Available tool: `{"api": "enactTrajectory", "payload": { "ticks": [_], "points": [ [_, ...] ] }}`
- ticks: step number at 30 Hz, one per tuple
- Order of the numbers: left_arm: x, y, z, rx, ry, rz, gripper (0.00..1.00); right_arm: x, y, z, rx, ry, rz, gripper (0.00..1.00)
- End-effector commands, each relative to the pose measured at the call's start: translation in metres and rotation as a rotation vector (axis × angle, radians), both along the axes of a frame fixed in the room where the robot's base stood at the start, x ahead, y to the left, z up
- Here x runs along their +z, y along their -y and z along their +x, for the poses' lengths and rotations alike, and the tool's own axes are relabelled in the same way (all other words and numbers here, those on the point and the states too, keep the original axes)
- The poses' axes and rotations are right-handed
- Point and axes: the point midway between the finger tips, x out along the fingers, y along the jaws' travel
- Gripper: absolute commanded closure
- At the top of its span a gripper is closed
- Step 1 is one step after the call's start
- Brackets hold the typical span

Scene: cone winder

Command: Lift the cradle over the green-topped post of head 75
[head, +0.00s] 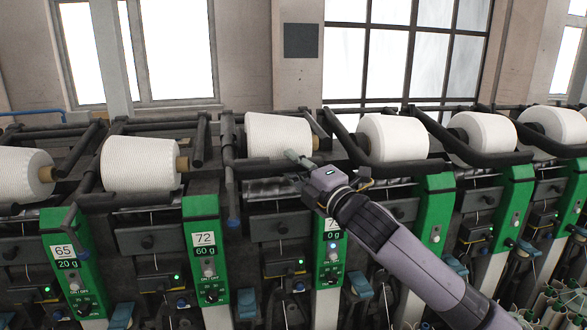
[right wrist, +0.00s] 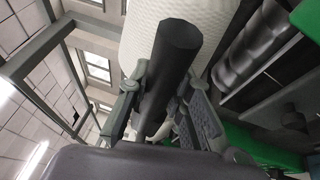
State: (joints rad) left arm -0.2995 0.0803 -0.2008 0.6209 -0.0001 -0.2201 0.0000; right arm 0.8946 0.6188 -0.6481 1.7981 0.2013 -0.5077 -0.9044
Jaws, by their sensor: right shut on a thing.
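A white yarn cone (head: 278,136) lies behind the gripper. In the right wrist view, my right gripper (right wrist: 165,90) is shut on a dark round bar (right wrist: 180,50) of the cradle, with one finger on each side. The bar runs up between the fingers, close to the white cone (right wrist: 150,25). In the head view the held part is hidden by the gripper. My left gripper is not in view.
Neighbouring heads flank this one: the post marked 72 (head: 205,250) and the post marked 65 (head: 68,260) to the left, and another green post (head: 435,220) to the right. Their cones and dark cradle bars leave little room sideways. Above the cones the space is open.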

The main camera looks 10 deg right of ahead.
Motion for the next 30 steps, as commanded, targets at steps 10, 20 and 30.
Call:
{"api": "enactTrajectory", "payload": {
  "ticks": [10,20,30],
  "points": [
    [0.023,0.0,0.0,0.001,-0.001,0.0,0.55,0.032,0.0,-0.003,0.001,0.009,0.001,1.0],
    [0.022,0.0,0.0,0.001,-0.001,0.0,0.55,0.029,0.0,-0.003,0.001,0.005,0.001,0.69],
    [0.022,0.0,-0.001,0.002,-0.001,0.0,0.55,0.029,0.0,-0.002,0.0,0.004,0.0,0.6]
  ]
}}
